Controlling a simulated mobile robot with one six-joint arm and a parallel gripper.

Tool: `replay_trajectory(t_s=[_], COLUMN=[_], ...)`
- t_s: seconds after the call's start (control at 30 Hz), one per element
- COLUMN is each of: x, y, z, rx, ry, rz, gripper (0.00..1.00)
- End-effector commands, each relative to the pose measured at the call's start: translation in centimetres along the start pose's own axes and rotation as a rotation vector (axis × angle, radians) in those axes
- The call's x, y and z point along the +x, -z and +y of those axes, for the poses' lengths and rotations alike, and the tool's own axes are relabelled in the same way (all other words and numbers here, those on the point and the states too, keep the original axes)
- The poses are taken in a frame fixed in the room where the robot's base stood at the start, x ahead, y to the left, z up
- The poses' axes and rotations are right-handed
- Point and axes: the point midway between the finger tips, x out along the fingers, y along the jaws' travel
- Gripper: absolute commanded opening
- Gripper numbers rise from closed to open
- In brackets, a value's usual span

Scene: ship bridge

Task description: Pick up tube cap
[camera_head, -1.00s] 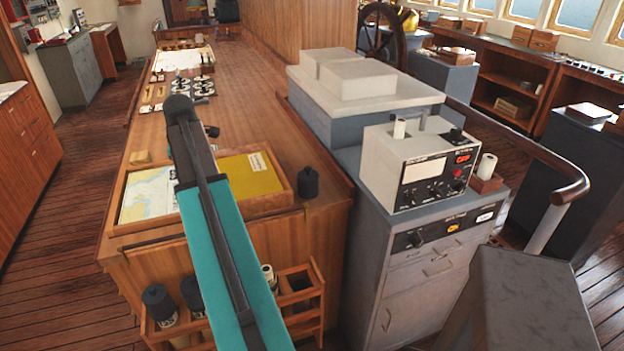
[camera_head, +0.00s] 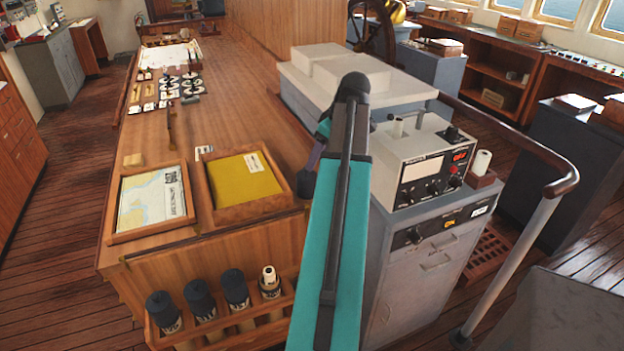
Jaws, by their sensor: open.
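My arm's teal link rises through the middle of the view to a dark elbow. A tube with a pale, uncapped top (camera_head: 270,281) stands in the wooden rack (camera_head: 160,341) beside several black-capped tubes (camera_head: 235,288).
The tray with the yellow cover (camera_head: 203,204) and a framed chart (camera_head: 150,203) lie on the counter (camera_head: 222,122). A grey cabinet with an instrument box (camera_head: 421,166) stands at right. A handrail (camera_head: 545,155) curves at far right. Floor is clear at left.

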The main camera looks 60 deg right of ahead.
Motion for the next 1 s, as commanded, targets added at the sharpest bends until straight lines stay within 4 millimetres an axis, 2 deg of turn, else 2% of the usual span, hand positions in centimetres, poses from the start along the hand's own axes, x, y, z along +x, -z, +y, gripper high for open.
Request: replay_trajectory(t_s=[0.47,1.0], x=[0.6,5.5], y=[0.6,0.7], z=[-0.7,-0.8], rx=[-0.011,-0.013], ry=[0.006,0.007], rz=[0.0,-0.001], gripper=[0.63,0.63])
